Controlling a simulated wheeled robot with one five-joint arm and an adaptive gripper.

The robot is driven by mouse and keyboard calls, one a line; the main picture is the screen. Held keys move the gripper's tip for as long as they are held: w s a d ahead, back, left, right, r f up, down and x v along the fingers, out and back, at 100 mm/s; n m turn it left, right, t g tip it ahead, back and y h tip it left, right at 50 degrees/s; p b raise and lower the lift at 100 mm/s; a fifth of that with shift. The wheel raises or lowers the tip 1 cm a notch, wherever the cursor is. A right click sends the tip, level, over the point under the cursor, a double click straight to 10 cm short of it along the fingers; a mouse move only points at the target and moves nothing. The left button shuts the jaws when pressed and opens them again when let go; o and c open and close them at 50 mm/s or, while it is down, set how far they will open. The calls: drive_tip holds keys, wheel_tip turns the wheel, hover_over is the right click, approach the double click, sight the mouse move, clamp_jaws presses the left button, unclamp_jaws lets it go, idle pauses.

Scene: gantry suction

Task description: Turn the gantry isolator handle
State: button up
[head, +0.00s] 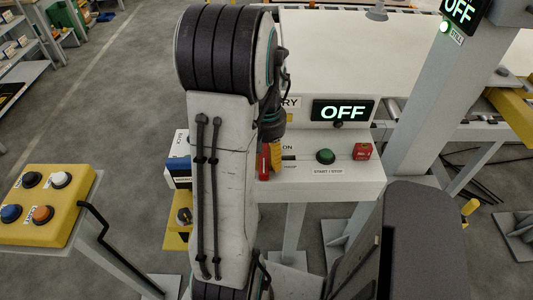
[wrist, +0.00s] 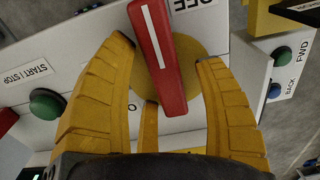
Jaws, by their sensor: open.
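The isolator handle is a red bar (wrist: 160,60) with a white stripe, mounted on a round yellow plate (wrist: 188,50) on the white panel. In the wrist view it runs from top left to lower right, slightly tilted. My gripper (wrist: 165,52) is open, with its yellow fingers on either side of the handle and a visible gap on both sides. In the head view the red handle (head: 264,163) shows beside the yellow fingers (head: 276,158), partly hidden by my arm.
A green start/stop button (head: 326,156) and a red box (head: 362,151) sit right of the handle on the console. The display (head: 343,110) reads OFF. Blue button (wrist: 274,90) is beside the panel. A yellow button box (head: 45,205) stands at left.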

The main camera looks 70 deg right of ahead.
drive_tip(key=shift+f, duration=0.15)
drive_tip(key=shift+c, duration=0.4)
drive_tip(key=c, duration=1.2)
